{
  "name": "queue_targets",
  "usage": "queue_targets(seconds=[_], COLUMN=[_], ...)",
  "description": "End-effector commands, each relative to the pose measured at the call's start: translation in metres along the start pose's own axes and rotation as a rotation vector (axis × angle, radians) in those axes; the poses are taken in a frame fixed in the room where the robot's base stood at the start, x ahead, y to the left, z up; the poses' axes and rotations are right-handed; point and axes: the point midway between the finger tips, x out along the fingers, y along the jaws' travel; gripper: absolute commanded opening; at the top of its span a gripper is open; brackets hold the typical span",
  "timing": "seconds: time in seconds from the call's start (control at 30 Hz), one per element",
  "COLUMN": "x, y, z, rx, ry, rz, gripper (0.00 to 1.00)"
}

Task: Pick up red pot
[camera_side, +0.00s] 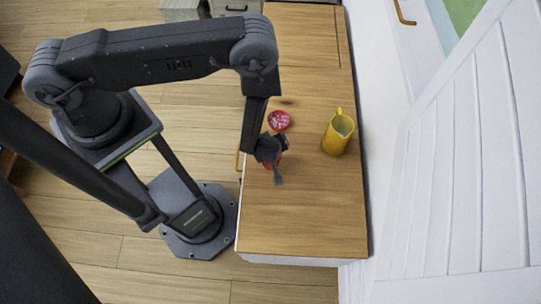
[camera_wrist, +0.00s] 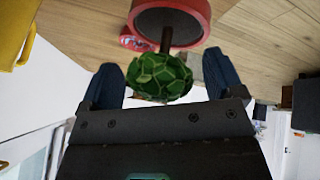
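The red pot (camera_wrist: 188,12) is at the top of the wrist view, with a brown stem and a round green leafy ball (camera_wrist: 158,78). My gripper (camera_wrist: 160,66) has its two dark blue fingers apart, one on each side of the green ball. Small gaps seem to show between fingers and ball. The pot lies beyond the fingertips. In the side view my gripper (camera_side: 273,158) is low over the wooden table top near its left edge. It hides most of the pot, with only a little red showing.
A small red round item with a white pattern (camera_side: 279,120) lies just behind my gripper. A yellow pitcher (camera_side: 337,135) stands to the right on the wooden table (camera_side: 300,220). The table's front is clear. A white panelled wall (camera_side: 470,170) is at the right.

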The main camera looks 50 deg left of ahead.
Motion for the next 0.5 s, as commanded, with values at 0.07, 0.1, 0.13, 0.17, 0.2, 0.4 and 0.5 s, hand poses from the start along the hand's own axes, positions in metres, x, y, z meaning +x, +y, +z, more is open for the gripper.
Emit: queue_targets(seconds=[0.07,0.1,0.13,0.17,0.2,0.4,0.5], x=[-0.0002,-0.0002,-0.0003,-0.0003,-0.0003,-0.0004,-0.0004], y=[0.0000,0.0000,0.0000,0.0000,0.0000,0.0000,0.0000], z=[0.0000,0.0000,0.0000,0.0000,0.0000,0.0000,0.0000], rx=[0.000,0.000,0.000,0.000,0.000,0.000,0.000], ry=[0.000,0.000,0.000,0.000,0.000,0.000,0.000], rz=[0.000,0.000,0.000,0.000,0.000,0.000,-0.001], gripper=[0.79,0.75,0.72,0.70,0.66,0.47,0.37])
